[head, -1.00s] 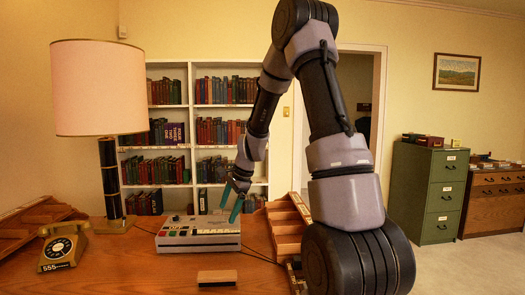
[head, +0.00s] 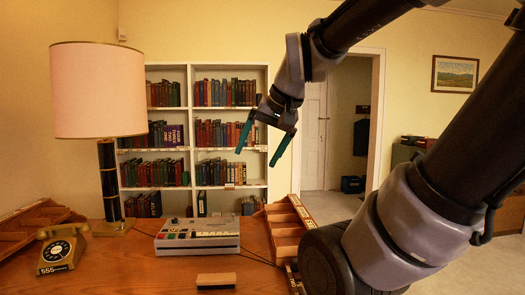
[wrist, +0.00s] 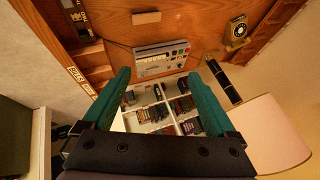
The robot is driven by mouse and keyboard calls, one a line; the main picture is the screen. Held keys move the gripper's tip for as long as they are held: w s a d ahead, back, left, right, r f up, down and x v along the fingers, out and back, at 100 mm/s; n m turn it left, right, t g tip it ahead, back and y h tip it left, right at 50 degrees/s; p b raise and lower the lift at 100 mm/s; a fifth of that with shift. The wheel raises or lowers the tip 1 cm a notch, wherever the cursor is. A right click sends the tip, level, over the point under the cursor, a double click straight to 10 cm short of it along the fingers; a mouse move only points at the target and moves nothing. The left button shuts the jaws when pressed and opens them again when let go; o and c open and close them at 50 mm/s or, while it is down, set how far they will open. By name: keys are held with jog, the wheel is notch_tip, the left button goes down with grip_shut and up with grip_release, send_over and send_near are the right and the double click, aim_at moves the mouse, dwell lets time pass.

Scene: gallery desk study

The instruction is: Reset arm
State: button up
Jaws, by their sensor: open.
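My gripper (head: 262,146) is open and empty, with its two teal fingers apart. In the head view it hangs in the air in front of the bookshelf and the doorway, above the desk. In the wrist view my gripper (wrist: 112,82) has its fingers spread, with nothing between them but the distant desk and shelf. The grey tape machine (head: 198,240) sits on the desk below and to the left of the gripper, clear of it. It also shows in the wrist view (wrist: 160,62).
On the desk (head: 125,272) stand a lamp (head: 98,90), a yellow rotary phone (head: 62,248), a small block (head: 216,279) and wooden trays (head: 288,226). A white bookshelf (head: 191,125) stands behind. An open doorway (head: 348,110) is at the right.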

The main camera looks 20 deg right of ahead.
jog(key=shift+s+d+r+n+t, duration=0.15)
jog(key=shift+s+n+t, duration=0.15)
jog(key=shift+s, duration=0.5)
dwell(0.8)
